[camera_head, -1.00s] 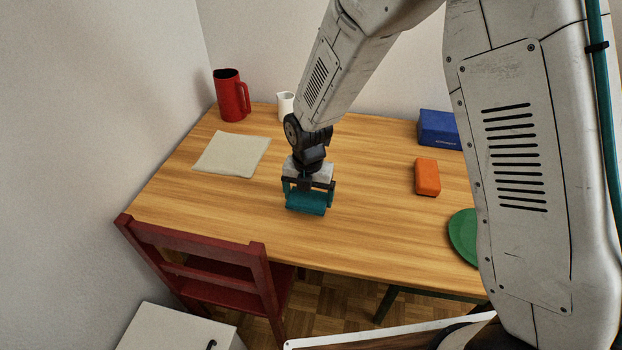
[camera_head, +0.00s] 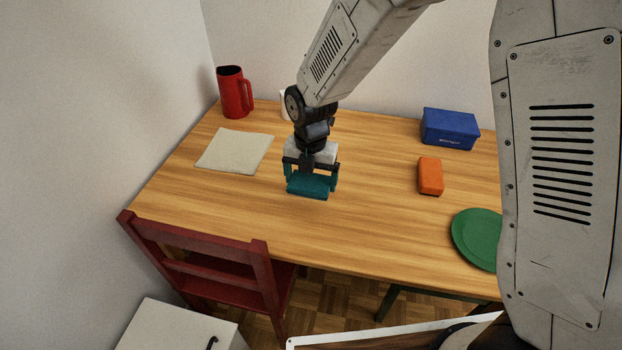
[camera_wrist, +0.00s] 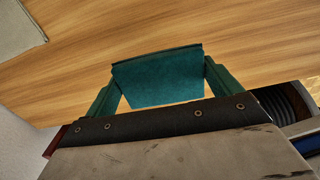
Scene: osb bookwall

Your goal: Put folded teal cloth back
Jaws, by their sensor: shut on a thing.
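The folded teal cloth (camera_head: 311,185) is a small flat bundle over the middle of the wooden table. My gripper (camera_head: 312,178) points down and is shut on it, one finger at each side. In the wrist view the cloth (camera_wrist: 158,78) spans between the two teal fingers of my gripper (camera_wrist: 160,85). It appears to be a little above the tabletop; the exact gap cannot be told. A flat beige cloth or mat (camera_head: 235,151) lies on the table to the left of my gripper.
The wooden table (camera_head: 370,230) is clear around my gripper. A red pitcher (camera_head: 233,93) and a mostly hidden white jug (camera_head: 284,105) stand at the back. An orange block (camera_head: 430,176), a blue box (camera_head: 449,128) and a green plate (camera_head: 477,238) are at right. A red chair (camera_head: 205,260) stands in front.

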